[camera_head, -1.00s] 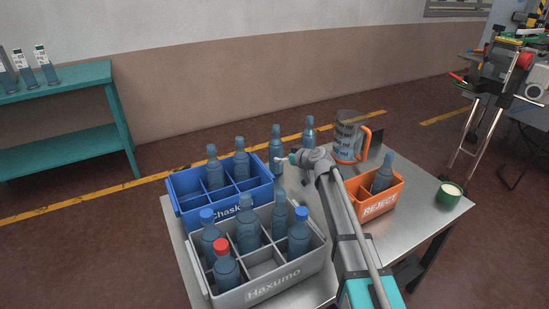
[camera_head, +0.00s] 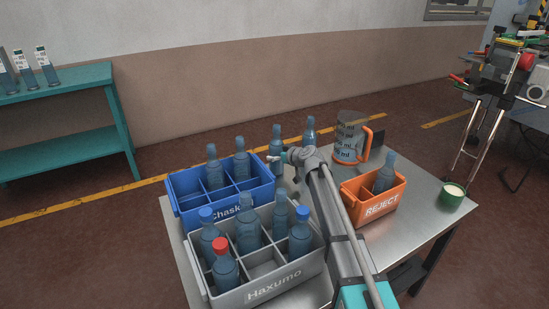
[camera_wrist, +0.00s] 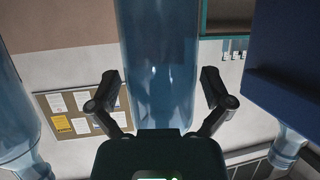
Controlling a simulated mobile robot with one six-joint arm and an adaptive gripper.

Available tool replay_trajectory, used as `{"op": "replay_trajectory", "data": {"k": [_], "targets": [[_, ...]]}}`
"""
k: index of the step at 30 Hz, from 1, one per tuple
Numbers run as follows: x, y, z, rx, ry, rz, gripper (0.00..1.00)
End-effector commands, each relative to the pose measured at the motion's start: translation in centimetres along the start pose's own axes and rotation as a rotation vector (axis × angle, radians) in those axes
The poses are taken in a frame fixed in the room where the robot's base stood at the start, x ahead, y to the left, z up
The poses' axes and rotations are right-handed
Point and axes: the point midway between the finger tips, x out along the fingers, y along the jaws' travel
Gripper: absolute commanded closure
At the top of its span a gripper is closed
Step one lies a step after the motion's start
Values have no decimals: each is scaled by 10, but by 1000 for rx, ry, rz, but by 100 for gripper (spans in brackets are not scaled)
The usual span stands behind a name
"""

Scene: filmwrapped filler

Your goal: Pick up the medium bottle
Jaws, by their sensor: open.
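A blue-grey bottle (camera_head: 276,143) stands upright on the table behind the blue crate. In the wrist view, which appears upside down, a bottle (camera_wrist: 160,50) fills the space between the fingers of my gripper (camera_wrist: 160,92). It seems to be the same bottle. My gripper is open, with a finger on each side and a visible gap to the bottle. In the head view my gripper (camera_head: 279,158) is beside this bottle, partly hidden by my wrist. A second bottle (camera_head: 310,131) stands further right; a bottle (camera_wrist: 15,115) also shows at the wrist view's left edge. I cannot tell which is medium.
The blue crate (camera_head: 227,212) and grey Haxumo crate (camera_head: 273,290) hold several bottles. The orange REJECT crate (camera_head: 378,206) holds one bottle. A jug (camera_head: 348,137) with an orange handle and a green cup (camera_head: 452,196) stand to the right.

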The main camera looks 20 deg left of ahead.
Motion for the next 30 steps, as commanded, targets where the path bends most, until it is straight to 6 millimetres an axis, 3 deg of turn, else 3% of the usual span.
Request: {"op": "replay_trajectory", "data": {"k": [19,30], "targets": [[4,1,0,0,0,1,0],[4,1,0,1,0,2,69]]}}
